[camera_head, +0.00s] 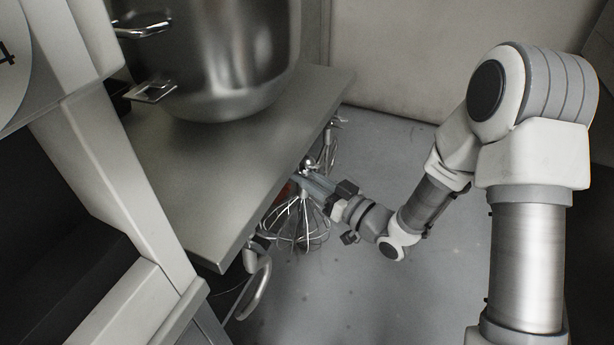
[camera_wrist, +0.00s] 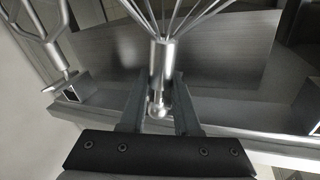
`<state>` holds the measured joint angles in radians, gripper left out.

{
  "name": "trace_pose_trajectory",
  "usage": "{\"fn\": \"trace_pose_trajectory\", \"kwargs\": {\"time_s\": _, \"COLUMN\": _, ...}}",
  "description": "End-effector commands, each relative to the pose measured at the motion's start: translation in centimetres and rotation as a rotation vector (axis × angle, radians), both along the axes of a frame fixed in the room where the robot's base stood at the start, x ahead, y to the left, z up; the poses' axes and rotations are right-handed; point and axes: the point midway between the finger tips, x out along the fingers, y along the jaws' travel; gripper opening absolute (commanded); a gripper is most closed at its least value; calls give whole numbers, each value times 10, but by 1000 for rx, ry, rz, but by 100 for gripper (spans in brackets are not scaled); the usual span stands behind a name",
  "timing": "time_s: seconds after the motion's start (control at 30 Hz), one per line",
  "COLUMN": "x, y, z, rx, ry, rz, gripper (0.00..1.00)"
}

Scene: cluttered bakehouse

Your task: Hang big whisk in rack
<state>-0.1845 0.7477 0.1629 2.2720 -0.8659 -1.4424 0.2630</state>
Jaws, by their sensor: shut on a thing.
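The big whisk (camera_head: 298,228) is below the edge of the steel table in the head view, its wire cage hanging downward. In the wrist view its metal stem (camera_wrist: 162,65) runs between my fingers, with the wires fanning out at the top and a rounded knob at the stem's end. My gripper (camera_head: 308,184) is shut on the stem; it also shows in the wrist view (camera_wrist: 158,100). The rack (camera_wrist: 72,88) shows as a metal bracket and rail along the table edge. I cannot tell whether the whisk touches the rack.
A steel table (camera_head: 215,165) carries a large mixing bowl (camera_head: 235,60). Another wire tool (camera_head: 328,150) hangs farther back along the table edge, and a curved hook (camera_head: 258,285) hangs nearer. A looped metal tool (camera_wrist: 40,35) is left in the wrist view.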

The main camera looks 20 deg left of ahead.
Motion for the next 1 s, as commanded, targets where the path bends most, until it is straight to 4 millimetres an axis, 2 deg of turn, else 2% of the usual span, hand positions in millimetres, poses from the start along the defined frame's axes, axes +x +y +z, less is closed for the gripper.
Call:
{"fn": "trace_pose_trajectory", "kwargs": {"time_s": 0.03, "x": -5, "y": 9, "z": 8, "rx": 19, "ry": -11, "rz": 22, "gripper": 0}}
{"fn": "trace_pose_trajectory", "kwargs": {"time_s": 1.0, "x": -6, "y": 32, "z": 9, "rx": 19, "ry": -10, "rz": 24, "gripper": 0}}
